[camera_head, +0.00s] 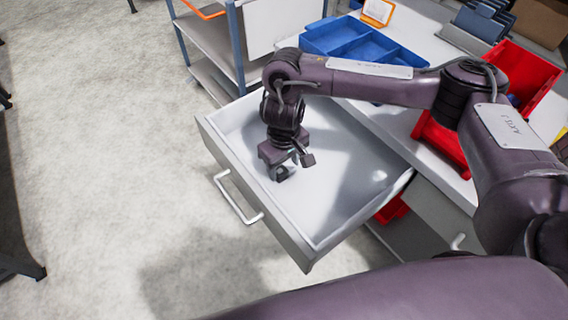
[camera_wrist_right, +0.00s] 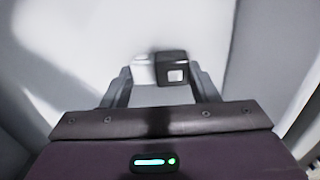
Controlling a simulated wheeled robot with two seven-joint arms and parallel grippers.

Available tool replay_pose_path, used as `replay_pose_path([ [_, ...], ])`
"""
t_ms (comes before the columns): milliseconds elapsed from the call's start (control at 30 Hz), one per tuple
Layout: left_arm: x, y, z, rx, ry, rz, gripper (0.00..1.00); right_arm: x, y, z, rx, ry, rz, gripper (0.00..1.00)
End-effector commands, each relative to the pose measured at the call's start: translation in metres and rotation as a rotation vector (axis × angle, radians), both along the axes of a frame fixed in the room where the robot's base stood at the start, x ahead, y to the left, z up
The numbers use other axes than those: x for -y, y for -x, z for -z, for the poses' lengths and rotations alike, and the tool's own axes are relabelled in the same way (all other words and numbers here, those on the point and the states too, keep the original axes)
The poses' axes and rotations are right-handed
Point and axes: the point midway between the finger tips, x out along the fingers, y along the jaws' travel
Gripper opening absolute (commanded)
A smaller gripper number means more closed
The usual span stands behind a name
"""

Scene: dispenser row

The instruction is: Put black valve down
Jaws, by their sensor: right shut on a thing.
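My right gripper (camera_head: 292,165) reaches down into an open white drawer (camera_head: 345,185). It is shut on the black valve. In the right wrist view the valve (camera_wrist_right: 172,66) is a small dark block with a pale square on its face, between the two fingertips of the right gripper (camera_wrist_right: 162,82). A pale part sits to the left of the block. In the head view the valve is hard to tell apart from the dark fingers. I cannot tell whether it touches the drawer floor. My left gripper is not in view.
The drawer's walls surround the gripper, with its handle (camera_head: 236,200) on the front; its floor is otherwise bare. A blue divided tray (camera_head: 362,45) and a red bin (camera_head: 525,68) stand on the worktop behind. A shelf cart (camera_head: 212,42) stands behind the drawer.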

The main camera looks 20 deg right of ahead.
Motion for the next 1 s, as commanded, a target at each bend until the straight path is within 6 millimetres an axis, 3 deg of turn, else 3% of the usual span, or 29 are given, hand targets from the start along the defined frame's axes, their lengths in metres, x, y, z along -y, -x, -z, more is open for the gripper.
replay_pose_path([
  [100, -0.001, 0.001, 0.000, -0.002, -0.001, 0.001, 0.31, 0.000, 0.000, 0.003, -0.001, 0.000, 0.000, 0.30],
  [133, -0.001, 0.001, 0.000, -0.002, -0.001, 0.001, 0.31, 0.000, 0.000, 0.003, 0.000, 0.000, 0.000, 0.58],
  [267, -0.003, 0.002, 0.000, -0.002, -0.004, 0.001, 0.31, 0.000, 0.000, 0.003, 0.000, 0.000, 0.000, 0.75],
  [633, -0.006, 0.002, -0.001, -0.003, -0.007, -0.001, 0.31, 0.000, -0.001, -0.004, 0.002, 0.000, -0.001, 0.76],
  [1000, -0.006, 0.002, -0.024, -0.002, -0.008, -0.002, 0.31, 0.000, -0.002, -0.078, 0.007, 0.001, -0.002, 0.76],
])
